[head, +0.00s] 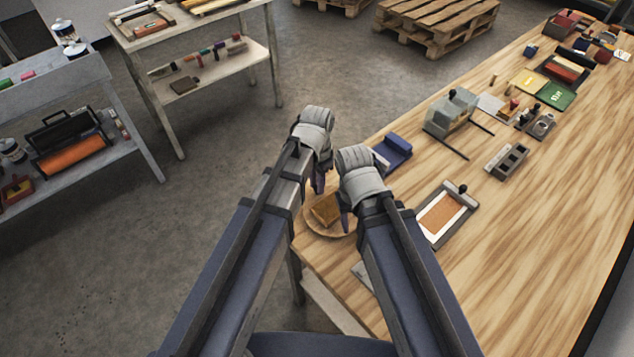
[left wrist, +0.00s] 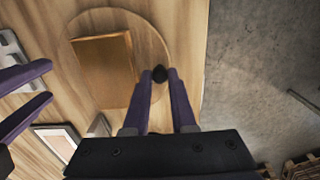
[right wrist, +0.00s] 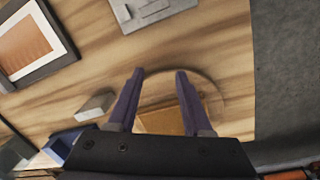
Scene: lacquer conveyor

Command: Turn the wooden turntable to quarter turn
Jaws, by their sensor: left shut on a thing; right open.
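The wooden turntable (head: 312,226) is a round disc at the near left corner of the workbench, with a brown square block (head: 326,209) on it. In the left wrist view the disc (left wrist: 150,42) shows a small dark knob (left wrist: 160,74) at its rim. My left gripper (head: 319,182) is shut on this knob, with its fingertips on either side of it. My right gripper (head: 345,214) is open and empty beside the turntable. In the right wrist view its fingers (right wrist: 159,76) are spread, with part of the disc (right wrist: 212,90) behind them. My arms hide part of the turntable in the head view.
A dark-framed tray (head: 462,213) with a brown panel lies right of my right gripper. A blue block (head: 394,149) and a clear box (head: 451,113) stand farther along the workbench (head: 540,210). Open floor (head: 200,220) lies left of the bench edge.

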